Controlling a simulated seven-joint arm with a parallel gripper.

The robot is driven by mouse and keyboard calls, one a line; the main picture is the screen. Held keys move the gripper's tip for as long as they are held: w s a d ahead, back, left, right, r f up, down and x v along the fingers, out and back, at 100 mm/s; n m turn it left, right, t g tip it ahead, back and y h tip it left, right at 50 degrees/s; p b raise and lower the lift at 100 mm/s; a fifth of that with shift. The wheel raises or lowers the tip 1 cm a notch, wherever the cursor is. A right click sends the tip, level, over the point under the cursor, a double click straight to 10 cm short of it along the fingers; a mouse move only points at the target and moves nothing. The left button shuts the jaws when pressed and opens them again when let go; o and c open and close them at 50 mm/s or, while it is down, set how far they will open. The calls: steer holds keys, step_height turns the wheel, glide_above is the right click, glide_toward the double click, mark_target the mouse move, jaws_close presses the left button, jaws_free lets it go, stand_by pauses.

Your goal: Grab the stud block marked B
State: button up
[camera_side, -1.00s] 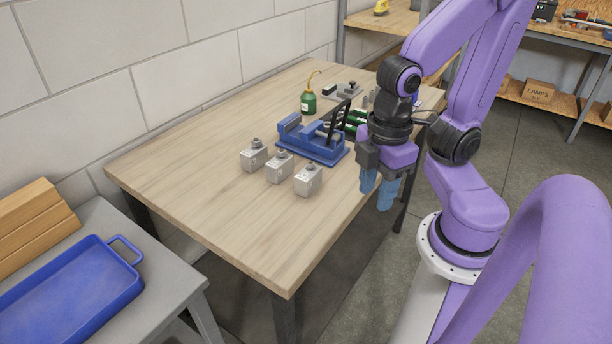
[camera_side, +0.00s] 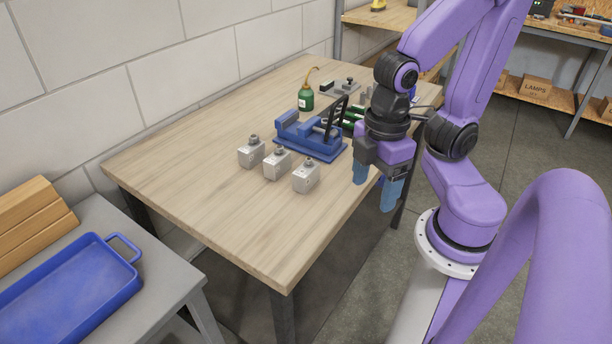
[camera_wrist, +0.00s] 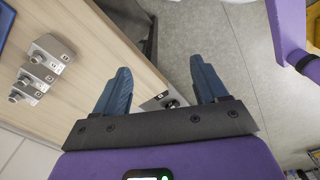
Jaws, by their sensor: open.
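Three grey stud blocks, each with a stud on top, stand in a row on the wooden table: a left one (camera_side: 251,155), a middle one (camera_side: 276,166) and a right one (camera_side: 306,177). All three also show at the left of the wrist view (camera_wrist: 52,51). Their letters are too small to read, so I cannot tell which is B. My gripper (camera_side: 374,192) points down near the table's right edge, to the right of the blocks and apart from them. In the wrist view its two blue fingers (camera_wrist: 159,66) are spread, with nothing held between them.
A blue vise-like fixture (camera_side: 312,142) stands behind the blocks. A green oil can (camera_side: 306,100) is farther back. A blue tray (camera_side: 132,283) lies on a grey side table at lower left. The front of the wooden table (camera_side: 230,215) is clear.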

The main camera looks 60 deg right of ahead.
steer(key=shift+w, duration=0.1)
steer(key=n+h, duration=0.6)
steer(key=h, duration=0.8)
glide_toward(303, 171)
steer(key=x, duration=0.5)
steer(key=shift+s+a, duration=0.1)
steer(key=shift+s, duration=0.15)
steer(key=shift+w+x, duration=0.1)
steer(key=shift+x, duration=1.25)
steer(key=shift+w+x, duration=0.15)
steer(key=shift+x, duration=1.2)
jaws_close()
